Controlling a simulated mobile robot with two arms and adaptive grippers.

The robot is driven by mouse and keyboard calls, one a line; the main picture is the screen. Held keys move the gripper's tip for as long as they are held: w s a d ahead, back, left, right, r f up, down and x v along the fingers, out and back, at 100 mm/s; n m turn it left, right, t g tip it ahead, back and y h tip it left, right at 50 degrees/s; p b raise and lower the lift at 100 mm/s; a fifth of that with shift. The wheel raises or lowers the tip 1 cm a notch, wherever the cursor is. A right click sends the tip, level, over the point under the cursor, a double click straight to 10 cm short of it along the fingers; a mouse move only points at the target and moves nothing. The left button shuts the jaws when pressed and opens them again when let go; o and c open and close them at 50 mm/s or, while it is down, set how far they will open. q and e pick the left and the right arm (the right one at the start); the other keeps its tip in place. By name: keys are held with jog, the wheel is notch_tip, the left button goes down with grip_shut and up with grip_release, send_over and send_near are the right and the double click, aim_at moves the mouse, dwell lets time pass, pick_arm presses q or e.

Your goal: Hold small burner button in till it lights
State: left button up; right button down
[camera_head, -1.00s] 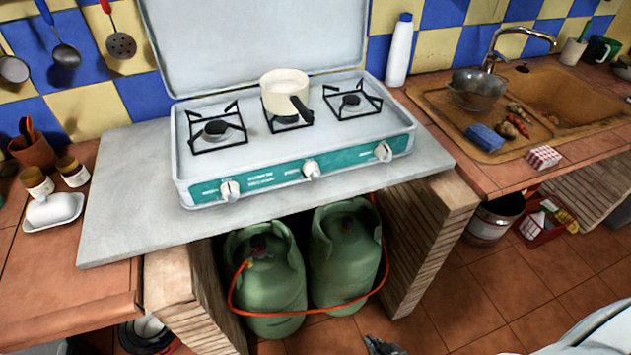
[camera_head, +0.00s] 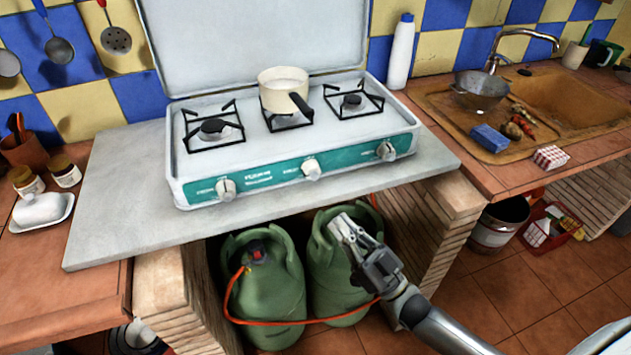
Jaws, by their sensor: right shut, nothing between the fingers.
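A white camping stove (camera_head: 300,128) with a teal front panel stands on a grey slab, its lid raised. Three white knobs sit on the panel: left (camera_head: 226,189), middle (camera_head: 311,169) and right (camera_head: 386,151). I cannot tell from the small print which one is the small burner's. A cream pot (camera_head: 284,91) with a black handle stands on the middle burner. The left burner (camera_head: 213,129) and right burner (camera_head: 352,103) are bare, and no flame shows. My right gripper (camera_head: 343,224) is shut and empty, below the panel, in front of the right gas bottle. My left gripper is out of view.
Two green gas bottles (camera_head: 266,292) with an orange hose (camera_head: 300,322) stand under the slab (camera_head: 105,205), between brick supports. A white bottle (camera_head: 399,52) stands right of the stove. A sink (camera_head: 560,98) lies further right. The space before the knobs is clear.

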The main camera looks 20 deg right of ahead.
aim_at(314, 176)
jog(key=r, duration=0.1)
jog(key=s+r+y, duration=0.1)
jog(key=r, duration=0.1)
jog(key=r+n+y, duration=0.1)
jog(key=shift+s+a+r+t, duration=0.15)
jog(key=shift+s+a+t, duration=0.15)
jog(key=shift+a, duration=0.05)
jog(key=shift+w, duration=0.15)
jog(key=shift+w+a+b, duration=0.15)
jog(key=shift+w+b, duration=1.9)
jog(key=shift+w, duration=2.25)
jog(key=shift+w, duration=0.1)
jog(key=shift+w, duration=0.35)
jog(key=shift+w+b, duration=0.4)
jog(key=shift+b, duration=0.1)
